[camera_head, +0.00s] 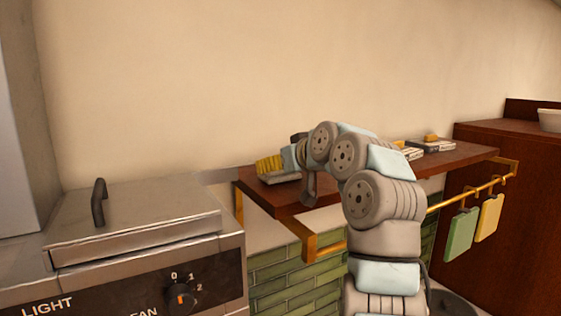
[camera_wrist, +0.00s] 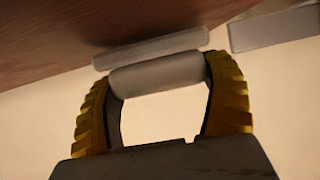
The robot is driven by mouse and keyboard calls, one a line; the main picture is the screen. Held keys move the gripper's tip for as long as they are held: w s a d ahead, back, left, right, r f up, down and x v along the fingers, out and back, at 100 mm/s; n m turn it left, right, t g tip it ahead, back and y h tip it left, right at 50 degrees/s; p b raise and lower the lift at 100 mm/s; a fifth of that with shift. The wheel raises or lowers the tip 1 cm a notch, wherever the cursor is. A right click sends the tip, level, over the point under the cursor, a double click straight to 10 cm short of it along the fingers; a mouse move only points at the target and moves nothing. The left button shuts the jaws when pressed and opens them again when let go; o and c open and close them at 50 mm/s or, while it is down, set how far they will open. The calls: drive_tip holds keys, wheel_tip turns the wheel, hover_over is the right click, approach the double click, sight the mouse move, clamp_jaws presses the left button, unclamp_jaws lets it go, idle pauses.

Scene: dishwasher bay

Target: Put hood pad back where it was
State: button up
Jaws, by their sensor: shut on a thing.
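The hood pad, which I take to be the rounded grey block (camera_wrist: 157,76) in the wrist view, is between the yellow ribbed fingers of my gripper (camera_wrist: 160,84). My gripper is shut on it. A flat light-grey slab (camera_wrist: 150,47) lies right behind the block against the wood; I cannot tell whether they touch. In the head view my gripper (camera_head: 270,165) is at the left end of the wooden shelf (camera_head: 320,218), just over a flat grey holder (camera_head: 281,178). The pad cannot be made out there.
More grey holders (camera_head: 432,146) stand farther right on the shelf, one with a yellow block (camera_head: 431,137). A brass rail (camera_head: 462,195) carries green (camera_head: 460,235) and yellow (camera_head: 489,217) boards. The metal hood unit (camera_head: 140,215) with a dial is at left.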

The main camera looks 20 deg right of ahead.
drive_tip(key=shift+f, duration=0.15)
drive_tip(key=o, duration=1)
drive_tip(key=shift+f, duration=0.1)
drive_tip(key=shift+r, duration=0.2)
drive_tip(key=b+v, duration=0.4)
drive_tip(key=v, duration=0.8)
drive_tip(key=shift+a, duration=0.1)
